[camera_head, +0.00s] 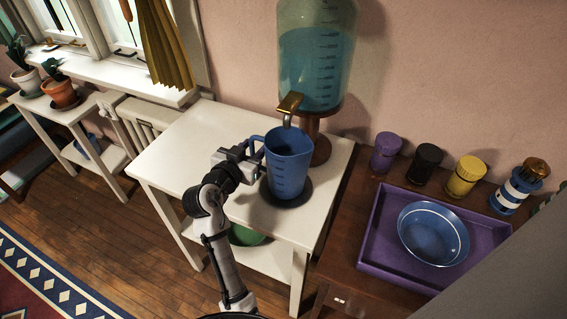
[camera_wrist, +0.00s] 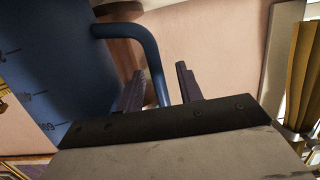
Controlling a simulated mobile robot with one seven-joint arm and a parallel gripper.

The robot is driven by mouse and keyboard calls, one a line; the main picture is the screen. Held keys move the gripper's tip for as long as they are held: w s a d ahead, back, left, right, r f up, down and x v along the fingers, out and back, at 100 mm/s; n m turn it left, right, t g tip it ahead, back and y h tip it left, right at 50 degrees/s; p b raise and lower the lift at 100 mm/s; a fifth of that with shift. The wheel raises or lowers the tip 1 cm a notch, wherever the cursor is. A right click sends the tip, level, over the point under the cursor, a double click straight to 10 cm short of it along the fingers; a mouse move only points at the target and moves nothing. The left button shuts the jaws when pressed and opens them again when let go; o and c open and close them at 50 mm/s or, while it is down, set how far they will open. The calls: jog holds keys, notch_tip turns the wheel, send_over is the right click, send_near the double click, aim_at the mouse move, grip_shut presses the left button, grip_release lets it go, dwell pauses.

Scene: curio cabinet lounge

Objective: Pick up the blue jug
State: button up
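The blue jug (camera_head: 290,163) stands upright on a dark round coaster (camera_head: 287,193) on a white table, below the tap of a large glass dispenser. Its handle (camera_head: 256,146) points left, toward my gripper (camera_head: 257,157). In the wrist view the jug body (camera_wrist: 50,70) with measuring marks fills the left side. The handle (camera_wrist: 153,62) passes between the two dark fingers of my gripper (camera_wrist: 160,82). The fingers are apart, with a gap between the handle and the right finger. The gripper is open around the handle.
The glass dispenser (camera_head: 318,70) with a brass tap (camera_head: 290,103) stands right behind and above the jug. The white table (camera_head: 175,150) is bare to the left. At right are a purple tray (camera_head: 375,250) with a blue bowl (camera_head: 433,233) and several jars (camera_head: 426,162).

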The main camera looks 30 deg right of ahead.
jog(key=shift+c, duration=0.5)
grip_shut()
jog(key=shift+r, duration=0.15)
dwell(0.7)
